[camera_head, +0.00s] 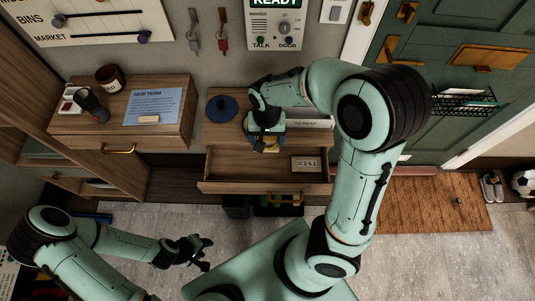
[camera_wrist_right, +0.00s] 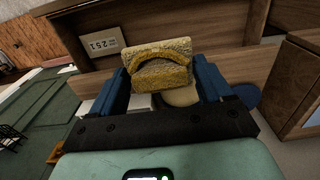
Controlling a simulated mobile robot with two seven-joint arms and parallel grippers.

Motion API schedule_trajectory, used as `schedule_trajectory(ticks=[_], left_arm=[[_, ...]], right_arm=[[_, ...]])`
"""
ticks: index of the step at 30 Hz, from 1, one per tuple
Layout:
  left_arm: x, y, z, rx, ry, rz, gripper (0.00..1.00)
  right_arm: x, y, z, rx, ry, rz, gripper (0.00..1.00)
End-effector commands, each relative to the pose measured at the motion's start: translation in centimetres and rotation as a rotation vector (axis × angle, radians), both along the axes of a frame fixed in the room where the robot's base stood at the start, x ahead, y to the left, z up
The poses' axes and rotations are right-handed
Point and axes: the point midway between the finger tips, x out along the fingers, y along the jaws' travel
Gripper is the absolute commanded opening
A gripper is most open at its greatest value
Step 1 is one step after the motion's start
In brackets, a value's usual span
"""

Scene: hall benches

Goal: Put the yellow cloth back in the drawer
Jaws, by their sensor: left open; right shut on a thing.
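The yellow cloth (camera_wrist_right: 160,75) is folded between the blue fingers of my right gripper (camera_wrist_right: 163,88) in the right wrist view. The drawer (camera_head: 228,187) is pulled out below the right bench and holds a small number card (camera_head: 306,163). My left gripper (camera_head: 203,253) is open and empty, low at the front left, away from the drawer.
A dark blue round object (camera_head: 222,108) and a white labelled item (camera_head: 310,124) lie on the bench top. The left bench holds a mug (camera_head: 110,78), a dark cup (camera_head: 92,105) and a blue notice (camera_head: 153,107). A doormat (camera_head: 430,205) lies at the right.

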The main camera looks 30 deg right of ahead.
Motion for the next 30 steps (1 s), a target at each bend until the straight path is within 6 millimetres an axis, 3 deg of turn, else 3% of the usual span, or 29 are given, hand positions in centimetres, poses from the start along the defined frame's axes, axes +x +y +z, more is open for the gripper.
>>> schedule_trajectory(ticks=[9,15,25,30], left_arm=[[-2.3,0.0,-1.9,0.001,0.027,0.0,0.43],[-3.4,0.0,-3.0,0.0,0.039,0.001,0.43],[-3.8,0.0,-3.5,0.0,0.044,0.0,0.43],[-4.3,0.0,-4.0,0.0,0.048,0.001,0.43]], right_arm=[[-0.6,-0.2,-8.6,-0.004,0.014,-0.005,0.54],[-0.4,-0.1,-13.3,-0.002,0.01,-0.003,0.54],[-0.2,-0.1,-16.0,-0.002,0.004,-0.002,0.54],[-0.3,-0.1,-18.7,-0.002,0.007,-0.003,0.54]])
